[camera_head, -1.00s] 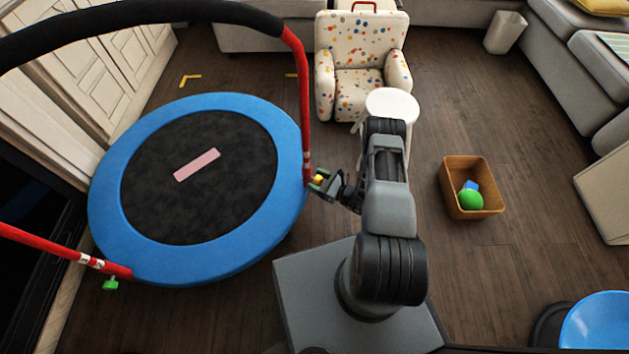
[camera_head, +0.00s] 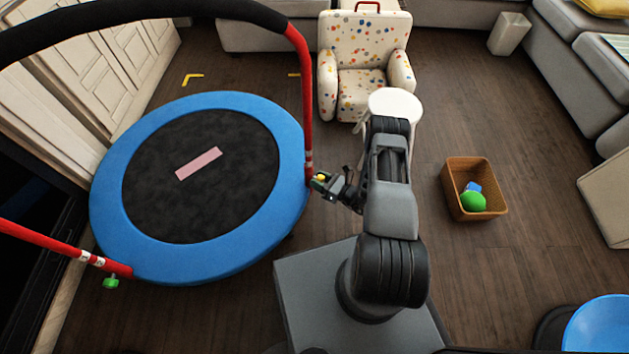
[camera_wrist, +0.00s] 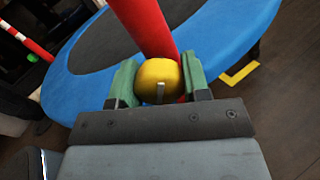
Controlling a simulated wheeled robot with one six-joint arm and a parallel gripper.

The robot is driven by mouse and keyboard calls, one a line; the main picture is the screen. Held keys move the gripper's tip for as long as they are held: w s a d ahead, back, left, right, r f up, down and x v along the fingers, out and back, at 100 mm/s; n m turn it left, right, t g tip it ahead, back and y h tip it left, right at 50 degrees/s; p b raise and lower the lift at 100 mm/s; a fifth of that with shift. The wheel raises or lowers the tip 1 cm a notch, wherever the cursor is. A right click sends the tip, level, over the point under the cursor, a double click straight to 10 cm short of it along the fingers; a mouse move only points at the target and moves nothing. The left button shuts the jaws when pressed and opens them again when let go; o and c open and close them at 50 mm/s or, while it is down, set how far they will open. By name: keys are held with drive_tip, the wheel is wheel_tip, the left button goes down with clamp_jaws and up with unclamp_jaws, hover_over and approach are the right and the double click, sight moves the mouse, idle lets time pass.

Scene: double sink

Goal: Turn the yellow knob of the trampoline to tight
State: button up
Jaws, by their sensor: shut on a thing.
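The trampoline (camera_head: 258,240) has a blue rim, a black mat and a red handle frame with a black padded bar. The yellow knob (camera_wrist: 158,82) sits at the lower part of the red post (camera_wrist: 143,25) on the trampoline's right side. It also shows small in the head view (camera_head: 320,178). My gripper (camera_wrist: 158,85) is shut on the yellow knob, with a green finger pad on each side of it. A pale mark shows on the knob's face, upright in the wrist view. I cannot read any tight marking. A green knob (camera_head: 111,283) is on the left post.
A white stool (camera_head: 396,104) stands just behind my arm, before a dotted armchair (camera_head: 361,45). A brown basket (camera_head: 448,188) with a green ball and a blue block is to the right. A blue bowl-like seat (camera_head: 601,325) is at lower right. Wooden floor between is clear.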

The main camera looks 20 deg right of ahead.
drive_tip(key=m, duration=0.3)
drive_tip(key=m+b, duration=0.1)
drive_tip(key=m, duration=0.2)
drive_tip(key=shift+w+d+m, duration=0.1)
drive_tip(key=shift+d+m, duration=0.1)
drive_tip(key=shift+m, duration=0.1)
drive_tip(key=shift+a+r+m+b, duration=0.15)
drive_tip(key=shift+m+b, duration=0.3)
drive_tip(key=shift+m, duration=2.35)
drive_tip(key=o, duration=0.9)
drive_tip(key=shift+o, duration=0.2)
drive_tip(key=p+v, duration=0.3)
drive_tip(key=v, duration=1.1)
